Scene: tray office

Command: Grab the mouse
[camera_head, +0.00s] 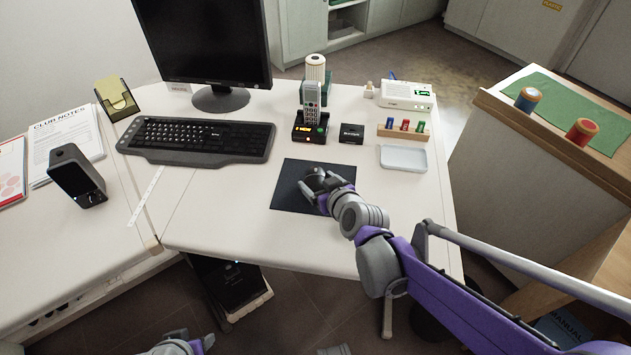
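The dark mouse (316,172) is on the black mouse pad (285,194), right of the keyboard, and only a small part of it shows. My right gripper (314,182) is low over the pad at the mouse, with its fingers around or beside it. The fingers and my wrist hide much of the mouse. I cannot tell whether the fingers are closed on it.
The keyboard (196,138) and monitor (205,45) are at the left. A phone on its dock (311,128), a small black box (352,133) and a pale tray (403,158) stand behind and right of the pad. The desk front is clear.

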